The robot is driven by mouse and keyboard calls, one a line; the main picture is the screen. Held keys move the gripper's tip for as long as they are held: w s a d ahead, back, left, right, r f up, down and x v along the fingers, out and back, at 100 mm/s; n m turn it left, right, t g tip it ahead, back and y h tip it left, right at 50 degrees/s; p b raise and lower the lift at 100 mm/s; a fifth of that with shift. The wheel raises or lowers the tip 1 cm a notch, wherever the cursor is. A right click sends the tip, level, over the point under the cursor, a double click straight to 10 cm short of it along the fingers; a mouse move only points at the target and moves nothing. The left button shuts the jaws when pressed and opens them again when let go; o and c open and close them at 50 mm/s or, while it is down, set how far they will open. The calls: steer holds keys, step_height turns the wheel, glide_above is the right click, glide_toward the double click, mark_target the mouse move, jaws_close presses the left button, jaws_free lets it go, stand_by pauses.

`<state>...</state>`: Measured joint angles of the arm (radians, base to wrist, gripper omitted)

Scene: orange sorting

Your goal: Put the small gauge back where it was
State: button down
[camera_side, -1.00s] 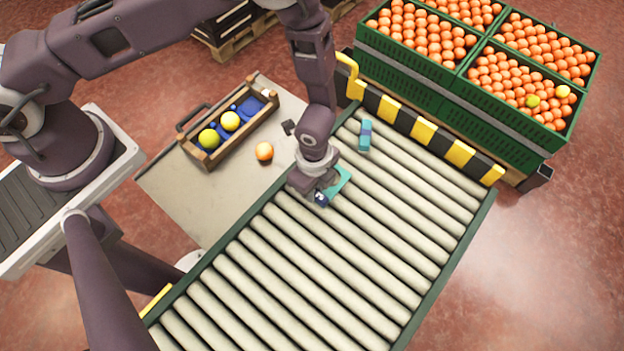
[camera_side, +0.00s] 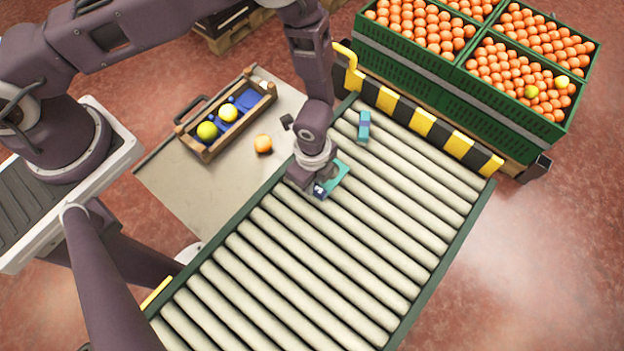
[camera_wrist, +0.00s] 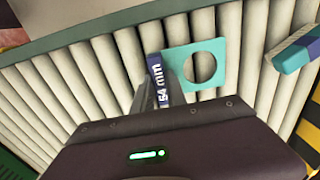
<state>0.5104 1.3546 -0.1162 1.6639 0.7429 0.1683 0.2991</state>
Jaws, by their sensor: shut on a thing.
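A teal gauge plate (camera_wrist: 211,58) with a round hole has a dark blue grip marked "54 mm" (camera_wrist: 157,76). My gripper (camera_wrist: 160,98) is shut on that grip. In the side view, my gripper (camera_side: 313,182) is low over the roller conveyor, with the teal plate (camera_side: 338,172) sticking out beside it. I cannot tell whether the plate touches the rollers. A second teal piece with a blue band (camera_side: 363,126) lies on the rollers farther back; it also shows at the right of the wrist view (camera_wrist: 297,48). Its hole, if any, is not visible.
A wooden tray (camera_side: 205,153) with blue lining holds two yellowish fruits on the grey table (camera_side: 203,200). A lone orange (camera_side: 263,143) lies between tray and conveyor. Green crates of oranges (camera_side: 497,117) stand behind a yellow-black barrier (camera_side: 422,123). The front rollers (camera_side: 310,260) are clear.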

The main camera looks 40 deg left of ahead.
steer(key=shift+f, duration=0.65)
stand_by(0.3)
steer(key=c, duration=0.9)
jaws_free()
steer(key=shift+o, duration=0.2)
steer(key=shift+r, duration=4)
